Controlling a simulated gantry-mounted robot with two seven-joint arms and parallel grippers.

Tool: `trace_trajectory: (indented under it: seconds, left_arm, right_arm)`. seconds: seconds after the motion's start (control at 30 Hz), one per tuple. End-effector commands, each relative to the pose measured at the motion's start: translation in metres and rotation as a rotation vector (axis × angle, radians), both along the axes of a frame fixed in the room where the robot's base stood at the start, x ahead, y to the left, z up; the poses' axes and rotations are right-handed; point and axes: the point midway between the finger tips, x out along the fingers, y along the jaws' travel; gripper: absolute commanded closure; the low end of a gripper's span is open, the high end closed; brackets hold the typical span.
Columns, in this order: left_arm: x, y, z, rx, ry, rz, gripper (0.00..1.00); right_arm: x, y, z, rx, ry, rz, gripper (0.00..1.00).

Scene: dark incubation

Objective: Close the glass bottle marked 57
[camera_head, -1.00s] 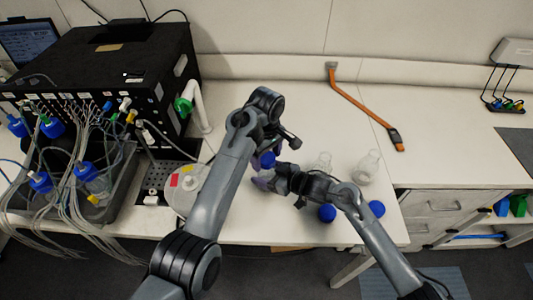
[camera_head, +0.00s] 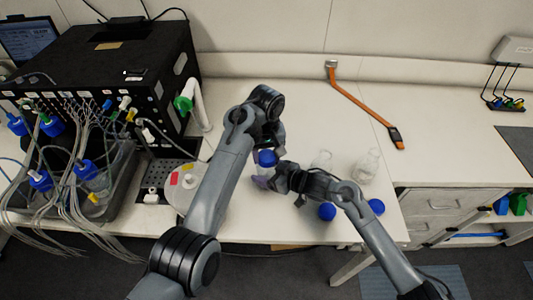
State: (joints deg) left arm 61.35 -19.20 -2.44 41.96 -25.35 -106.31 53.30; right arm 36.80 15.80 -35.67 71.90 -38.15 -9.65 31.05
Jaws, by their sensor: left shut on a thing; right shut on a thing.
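A blue cap (camera_head: 267,158) sits over a clear glass bottle (camera_head: 266,171), between my two grippers. Whether the cap is seated or only resting on the neck cannot be told. My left gripper (camera_head: 266,150) comes down from above and is shut on the blue cap, its fingers largely hidden by its own arm. My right gripper (camera_head: 263,182), with purple fingertips, reaches in from the right and is shut on the bottle lower down. The number 57 cannot be read on any bottle.
Two clear open bottles (camera_head: 321,161) (camera_head: 368,166) stand to the right. Two blue caps (camera_head: 327,212) (camera_head: 376,207) lie near the front edge. A round white-topped device (camera_head: 187,182) is at left. An orange-handled tool (camera_head: 362,105) lies behind, with free table around it.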

Motion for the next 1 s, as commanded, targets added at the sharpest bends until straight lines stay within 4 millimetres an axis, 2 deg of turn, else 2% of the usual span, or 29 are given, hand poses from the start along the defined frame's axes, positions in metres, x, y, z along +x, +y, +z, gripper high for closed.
trace_trajectory:
  seconds: [0.23,0.27,0.4,0.77,1.0]
  left_arm:
    - [0.0,0.0,0.0,0.0,0.0,-0.002,0.8]
    - [0.0,0.0,0.0,0.0,0.0,-0.001,0.39]
    - [0.0,0.0,0.0,0.0,0.0,-0.001,0.19]
    - [0.0,0.0,0.003,-0.001,-0.001,0.001,0.19]
    - [0.0,0.0,0.026,-0.002,-0.002,0.001,0.19]
  right_arm:
    - [0.0,0.0,0.0,-0.001,0.0,-0.001,1.0]
    - [0.0,0.0,0.0,-0.001,0.0,-0.001,1.0]
    - [0.0,0.0,0.0,-0.001,0.0,-0.001,1.0]
    - [0.0,0.0,0.0,0.0,0.0,0.0,1.0]
    - [0.0,0.0,0.0,0.0,0.0,0.0,1.0]
